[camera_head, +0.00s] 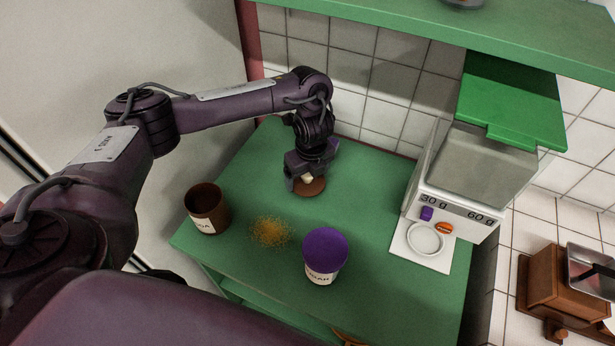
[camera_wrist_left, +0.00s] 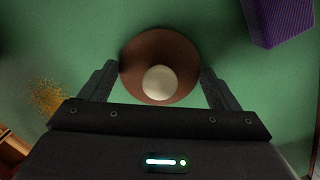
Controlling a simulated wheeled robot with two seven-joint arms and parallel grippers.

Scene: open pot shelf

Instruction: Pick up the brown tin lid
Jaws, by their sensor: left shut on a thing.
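The brown tin lid (camera_head: 313,187) is a round disc with a pale knob on top, lying on or just above the green shelf near the back. It also shows in the left wrist view (camera_wrist_left: 135,57), with its cream knob (camera_wrist_left: 159,82). My left gripper (camera_head: 305,182) comes down from above and is shut on the lid; in the left wrist view its two fingers stand at either side of the lid. I cannot tell whether the lid is clear of the shelf. An open brown tin (camera_head: 203,207) with a white label stands at the left edge. My right gripper is not in view.
A purple-lidded tin (camera_head: 325,246) stands at the front. Spilled yellow-brown powder (camera_head: 270,231) lies between the tins. A dispenser (camera_head: 459,196) marked 30 g and 60 g stands right. A green shelf (camera_head: 420,22) hangs above. The green surface (camera_head: 365,205) is bare mid-right.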

